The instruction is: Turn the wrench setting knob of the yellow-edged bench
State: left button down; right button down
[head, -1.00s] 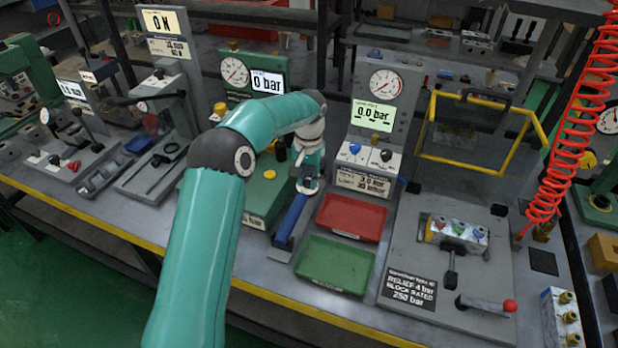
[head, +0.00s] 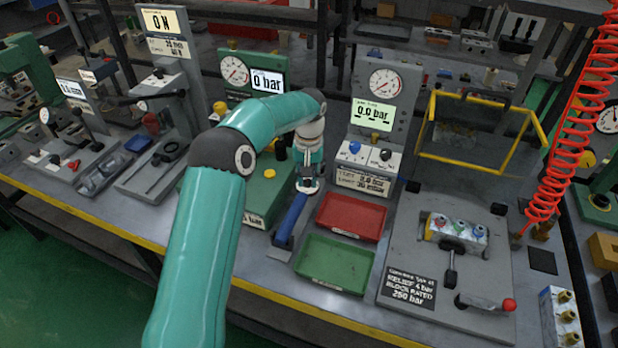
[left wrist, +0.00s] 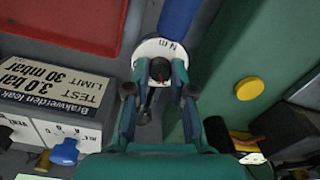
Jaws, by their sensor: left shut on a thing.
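The wrench has a blue handle (head: 293,216) and lies on the yellow-edged bench (head: 262,284), between the green test block and the trays. At its far end is the setting knob (left wrist: 160,68), dark with a reddish mark, over a round white scale plate marked "N m" (left wrist: 174,46). The blue handle also shows at the top of the left wrist view (left wrist: 178,16). My left gripper (left wrist: 159,90) is shut on the knob, one finger on each side; it also shows in the head view (head: 308,184). My right gripper is not in view.
A red tray (head: 352,234) and a green tray (head: 312,276) stand right of the wrench. The green test block (head: 258,212) with a yellow button is close on its left. A gauge stand (head: 346,160) rises behind. A yellow-framed guard (head: 462,165) stands further right.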

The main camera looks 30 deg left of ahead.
aim_at(309, 181)
pick_arm(q)
jog(key=c, duration=1)
grip_release()
jog(key=shift+r, duration=0.1)
notch_tip(309, 181, up, 12)
jog(key=shift+d+f, duration=0.1)
jog(key=shift+f, duration=0.05)
jog(key=shift+f, duration=0.1)
